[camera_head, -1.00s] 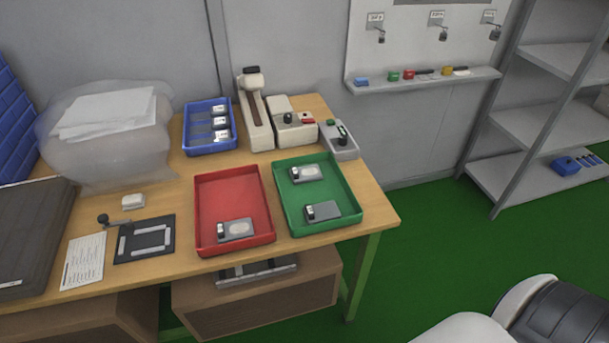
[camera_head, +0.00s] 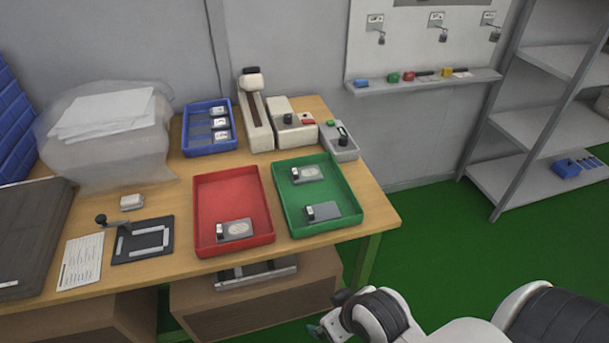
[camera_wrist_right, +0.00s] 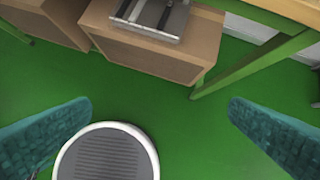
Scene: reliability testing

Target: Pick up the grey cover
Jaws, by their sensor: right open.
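No single thing is clearly the grey cover. Flat grey pieces with dark-and-white ends lie in the trays: one grey piece (camera_head: 238,229) in the red tray (camera_head: 203,195), and a rear grey piece (camera_head: 309,173) and a front grey piece (camera_head: 324,211) in the green tray (camera_head: 347,188). A large dark grey slab (camera_head: 32,235) lies at the table's left edge. My right gripper (camera_head: 322,331) is low in front of the table, apart from all of these. Its teal fingers (camera_wrist_right: 160,104) are spread and empty over the green floor in the right wrist view. My left gripper is out of view.
The wooden table (camera_head: 160,205) also holds a blue bin (camera_head: 189,145), bench devices (camera_head: 295,125), a plastic-wrapped bundle (camera_head: 105,135) and a dark fixture (camera_head: 142,240). A brown box (camera_head: 250,310) with a metal frame on top stands below the front edge.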

